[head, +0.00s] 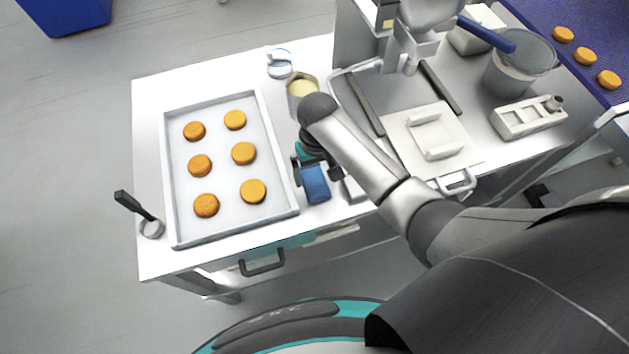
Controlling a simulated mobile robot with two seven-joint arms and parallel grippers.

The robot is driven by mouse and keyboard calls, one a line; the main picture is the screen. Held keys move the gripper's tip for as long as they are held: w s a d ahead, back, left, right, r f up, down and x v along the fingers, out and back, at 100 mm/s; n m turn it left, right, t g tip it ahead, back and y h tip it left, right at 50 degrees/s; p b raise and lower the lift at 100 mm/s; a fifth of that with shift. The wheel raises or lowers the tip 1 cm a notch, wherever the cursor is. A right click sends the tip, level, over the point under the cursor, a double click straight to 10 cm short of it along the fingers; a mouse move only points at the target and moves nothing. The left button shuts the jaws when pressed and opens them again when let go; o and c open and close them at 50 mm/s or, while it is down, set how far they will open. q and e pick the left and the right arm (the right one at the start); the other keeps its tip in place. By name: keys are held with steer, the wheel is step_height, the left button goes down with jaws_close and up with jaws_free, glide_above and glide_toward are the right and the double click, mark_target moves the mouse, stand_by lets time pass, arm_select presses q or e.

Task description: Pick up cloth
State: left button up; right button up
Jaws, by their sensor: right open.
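A small blue folded cloth (315,186) lies on the white table, just right of the baking tray's lower right side. My right gripper (317,170) reaches down over the cloth's far end, pointing at the table. Its jaws are open, with dark fingers at either side of the cloth's far edge. The arm link and wrist hide part of the gripper, and I cannot tell whether the fingers touch the cloth. My left gripper does not show.
A tray (168,150) with several orange-brown rounds is left of the cloth. A cream-filled cup (301,85) stands behind my wrist. A dark-handled tool (140,208) sits at the left edge.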

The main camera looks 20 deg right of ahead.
mark_target(316, 182)
steer(key=f, duration=0.2)
steer(key=f+b, duration=0.1)
steer(key=f, duration=0.1)
steer(key=shift+a, duration=0.2)
steer(key=shift+r, duration=0.1)
steer(key=c, duration=1.3)
